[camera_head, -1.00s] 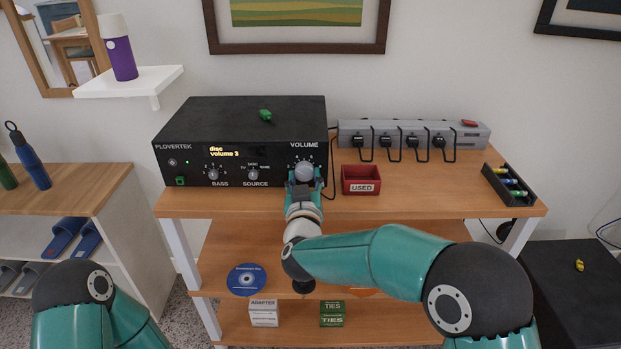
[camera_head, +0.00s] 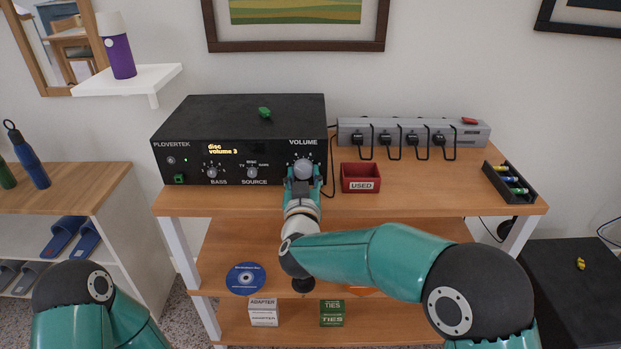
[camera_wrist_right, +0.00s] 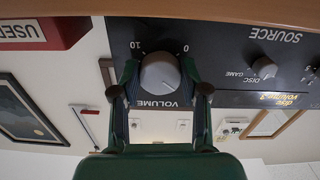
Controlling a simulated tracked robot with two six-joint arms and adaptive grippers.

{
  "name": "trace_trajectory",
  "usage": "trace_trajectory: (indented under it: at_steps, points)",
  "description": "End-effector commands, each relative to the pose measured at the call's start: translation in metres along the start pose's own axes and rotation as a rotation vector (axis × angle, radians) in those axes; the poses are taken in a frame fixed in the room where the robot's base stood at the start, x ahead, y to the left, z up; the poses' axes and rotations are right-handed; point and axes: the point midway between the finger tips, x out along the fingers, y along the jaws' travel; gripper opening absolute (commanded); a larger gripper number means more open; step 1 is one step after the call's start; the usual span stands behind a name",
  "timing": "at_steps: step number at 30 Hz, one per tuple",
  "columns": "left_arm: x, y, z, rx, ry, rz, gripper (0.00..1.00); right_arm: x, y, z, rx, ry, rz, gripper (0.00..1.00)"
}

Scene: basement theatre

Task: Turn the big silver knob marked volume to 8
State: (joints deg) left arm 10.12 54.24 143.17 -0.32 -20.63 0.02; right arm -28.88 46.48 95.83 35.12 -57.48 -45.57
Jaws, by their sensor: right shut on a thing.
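The big silver volume knob (camera_head: 303,169) is on the right of the black amplifier's (camera_head: 240,125) front, under the word VOLUME. The amplifier's display (camera_head: 222,149) reads "disc" and "volume 3". My right gripper (camera_head: 302,180) is at the knob. In the right wrist view, which is upside down, its two fingers (camera_wrist_right: 160,85) stand on either side of the knob (camera_wrist_right: 160,74), shut on it. The marks 0 and 10 show beside the knob there. The knob's pointer is too small to read. Of my left arm only a teal upper part shows; its gripper is out of view.
The smaller bass knob (camera_head: 212,172) and source knob (camera_head: 252,172) sit left on the same panel. A red USED box (camera_head: 361,178) stands close right of my gripper. A grey power strip (camera_head: 470,136) with several plugs is behind it.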

Motion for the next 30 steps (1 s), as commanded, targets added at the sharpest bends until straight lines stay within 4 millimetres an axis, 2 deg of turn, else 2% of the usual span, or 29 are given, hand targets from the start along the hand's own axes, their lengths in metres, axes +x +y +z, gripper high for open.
trace_trajectory:
  at_steps: [1, 8, 30]
  points:
    - [0.003, -0.001, 0.000, 0.000, 0.000, 0.000, 0.00, 0.001, 0.002, -0.007, 0.019, 0.017, 0.005, 0.10]
    - [0.018, -0.006, 0.000, 0.000, 0.000, 0.000, 0.00, 0.001, 0.001, -0.005, 0.144, 0.020, 0.004, 0.10]
    - [0.079, -0.029, -0.001, 0.000, 0.000, 0.000, 0.00, 0.001, 0.001, -0.005, 0.840, 0.019, 0.000, 0.10]
